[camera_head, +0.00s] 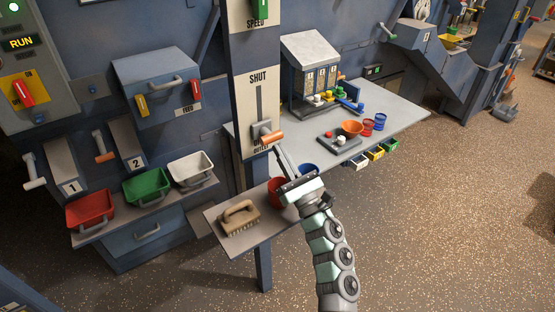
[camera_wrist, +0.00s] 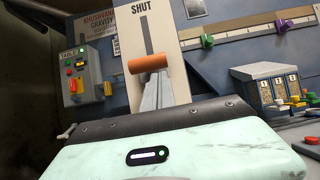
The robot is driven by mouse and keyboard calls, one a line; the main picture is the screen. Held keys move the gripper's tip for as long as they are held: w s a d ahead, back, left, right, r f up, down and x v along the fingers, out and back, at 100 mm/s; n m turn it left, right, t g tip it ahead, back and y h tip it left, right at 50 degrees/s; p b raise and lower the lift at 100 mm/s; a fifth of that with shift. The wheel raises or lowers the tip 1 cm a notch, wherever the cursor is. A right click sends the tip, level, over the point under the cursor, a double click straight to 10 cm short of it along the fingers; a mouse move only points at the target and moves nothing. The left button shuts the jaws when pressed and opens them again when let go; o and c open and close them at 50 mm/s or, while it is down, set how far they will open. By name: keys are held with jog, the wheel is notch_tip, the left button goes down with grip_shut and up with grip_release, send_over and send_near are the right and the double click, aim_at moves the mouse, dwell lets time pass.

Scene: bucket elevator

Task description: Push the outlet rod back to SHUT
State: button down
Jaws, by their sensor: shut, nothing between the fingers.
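The outlet rod has an orange cylindrical handle (camera_head: 272,137) on a grey block, low on a white panel (camera_head: 242,92). A dark vertical slot runs up from it toward the word SHUT at the top. The handle also shows in the wrist view (camera_wrist: 147,64), below the slot. My gripper (camera_head: 278,149) is shut and empty, its fingertips just below the handle. In the wrist view the grey fingers (camera_wrist: 160,92) point up at the handle's underside. I cannot tell whether they touch it. Lettering at the panel's bottom is partly hidden.
A grey bench (camera_head: 405,108) with bowls and a sorter stands right. Red, green and white bins (camera_head: 191,169) stand left.

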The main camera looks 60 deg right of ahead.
jog(key=b, duration=0.2)
notch_tip(320, 180, up, 10)
jog(key=b, duration=0.4)
send_over(278, 137)
jog(key=a, duration=0.2)
jog(key=shift+s+r, duration=0.35)
jog(key=shift+r, duration=0.2)
jog(key=f+b, duration=0.4)
jog(key=shift+s+a+f+b, duration=0.15)
jog(key=shift+s+f+b, duration=0.05)
jog(key=shift+f+b, duration=0.1)
jog(key=p+v, duration=0.1)
jog(key=v, duration=0.9)
